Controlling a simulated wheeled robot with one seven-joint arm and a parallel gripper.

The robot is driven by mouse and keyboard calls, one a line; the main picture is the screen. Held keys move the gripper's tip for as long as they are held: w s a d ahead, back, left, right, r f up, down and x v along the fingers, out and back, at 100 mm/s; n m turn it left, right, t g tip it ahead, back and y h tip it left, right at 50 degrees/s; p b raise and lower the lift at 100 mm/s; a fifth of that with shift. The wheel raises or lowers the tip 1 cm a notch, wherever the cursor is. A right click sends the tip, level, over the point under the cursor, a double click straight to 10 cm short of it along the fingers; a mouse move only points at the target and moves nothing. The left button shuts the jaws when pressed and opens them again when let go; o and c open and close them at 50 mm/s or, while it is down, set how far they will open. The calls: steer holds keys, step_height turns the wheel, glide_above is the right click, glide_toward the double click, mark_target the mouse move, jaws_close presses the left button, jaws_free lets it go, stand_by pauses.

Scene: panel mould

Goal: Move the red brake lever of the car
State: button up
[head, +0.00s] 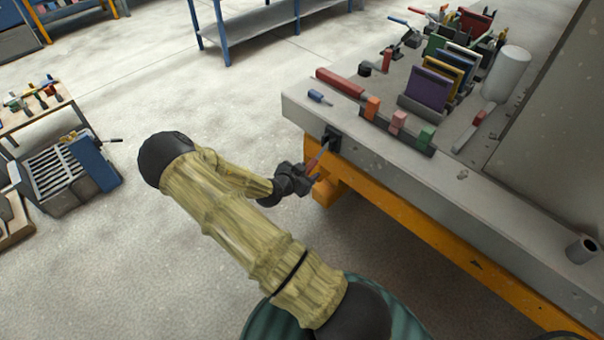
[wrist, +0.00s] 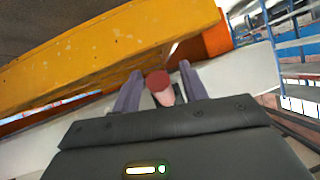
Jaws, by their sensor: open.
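The car is a grey slab on an orange frame (head: 430,232). The red brake lever (head: 317,160) sticks out from a black bracket (head: 332,140) on the slab's near side, close to its left corner. My gripper (head: 308,172) is at the lever's outer end. In the wrist view the lever's round red end (wrist: 157,80) shows between the two grey fingers of my gripper (wrist: 161,86). The fingers are open, one on each side of it, with a visible gap at both sides. The lever's base is mostly hidden there.
On the slab's top are a red bar (head: 340,83), coloured blocks, upright panels (head: 428,90) and a white cylinder (head: 507,73). The orange frame runs close beside my gripper in the wrist view. The floor left of the car is clear near my arm; a crate (head: 65,180) stands farther left.

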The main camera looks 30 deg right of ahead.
steer(key=p+v, duration=0.2)
steer(key=v, duration=1.5)
steer(key=shift+s+a, duration=0.15)
steer(key=s+a+r+n+g+y, duration=0.2)
steer(key=s+a+r+n+y, duration=0.35)
steer(key=a+n+y, duration=0.45)
steer(key=s+d+r+n+p, duration=0.2)
steer(key=r+p, duration=0.5)
steer(key=r, duration=0.4)
steer(key=s+d+r+n+y+p, duration=0.1)
steer(key=s+d+r+n+p, duration=0.1)
steer(key=r+p, duration=0.4)
step_height(320, 180, up, 5)
steer(key=shift+s+d+r+n+g+p, duration=0.1)
steer(key=shift+s+d+n+g+p, duration=0.05)
steer(key=shift+s+n+g+p, duration=0.3)
